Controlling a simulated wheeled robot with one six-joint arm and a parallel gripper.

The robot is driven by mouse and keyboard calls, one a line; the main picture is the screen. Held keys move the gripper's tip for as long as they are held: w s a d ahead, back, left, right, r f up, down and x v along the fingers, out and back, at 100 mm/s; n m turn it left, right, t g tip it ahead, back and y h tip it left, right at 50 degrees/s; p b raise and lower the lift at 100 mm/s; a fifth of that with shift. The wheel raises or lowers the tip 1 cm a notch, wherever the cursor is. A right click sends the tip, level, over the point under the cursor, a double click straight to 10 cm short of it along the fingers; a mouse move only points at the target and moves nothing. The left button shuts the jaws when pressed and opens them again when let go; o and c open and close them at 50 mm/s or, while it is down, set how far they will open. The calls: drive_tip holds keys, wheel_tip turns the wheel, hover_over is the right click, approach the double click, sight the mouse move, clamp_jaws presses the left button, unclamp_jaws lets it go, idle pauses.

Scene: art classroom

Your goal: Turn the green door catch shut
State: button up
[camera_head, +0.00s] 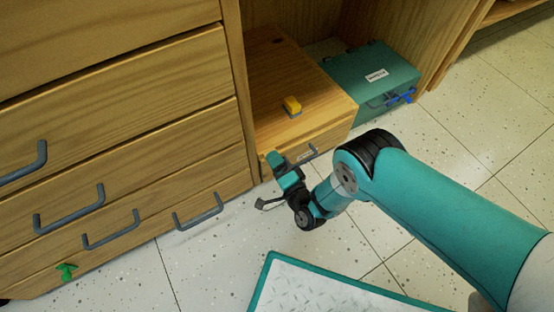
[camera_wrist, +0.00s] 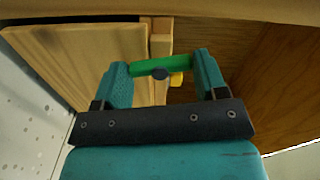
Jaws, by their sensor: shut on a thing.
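My gripper (camera_wrist: 160,66) shows close in the wrist view, its two teal fingers at either end of a green bar, the green door catch (camera_wrist: 166,64). The bar lies nearly level, tilted slightly up to the right, with a dark round pivot at its middle. In the head view my gripper (camera_head: 272,182) is low in front of a wooden box (camera_head: 330,125) with a grey handle; the held catch cannot be made out clearly there. Another green catch (camera_head: 66,271) shows low on the drawer cabinet at the left.
A yellow catch (camera_head: 292,106) is on top of the wooden box. A teal case (camera_head: 375,78) with a blue catch (camera_head: 401,96) stands behind it to the right. The drawer cabinet (camera_head: 130,110) has several grey handles. A teal-edged panel (camera_head: 320,292) lies near the bottom; speckled floor is clear.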

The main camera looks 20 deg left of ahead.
drive_tip(key=shift+s+m+p, duration=0.15)
drive_tip(key=shift+m+p, duration=0.2)
drive_tip(key=shift+m, duration=0.75)
drive_tip(key=o, duration=0.9)
drive_tip(key=shift+o, duration=0.2)
drive_tip(key=shift+d+r+p, duration=0.1)
drive_tip(key=shift+p, duration=0.25)
drive_tip(key=p+v, duration=1.3)
drive_tip(key=v, duration=0.4)
drive_tip(key=shift+s, duration=0.15)
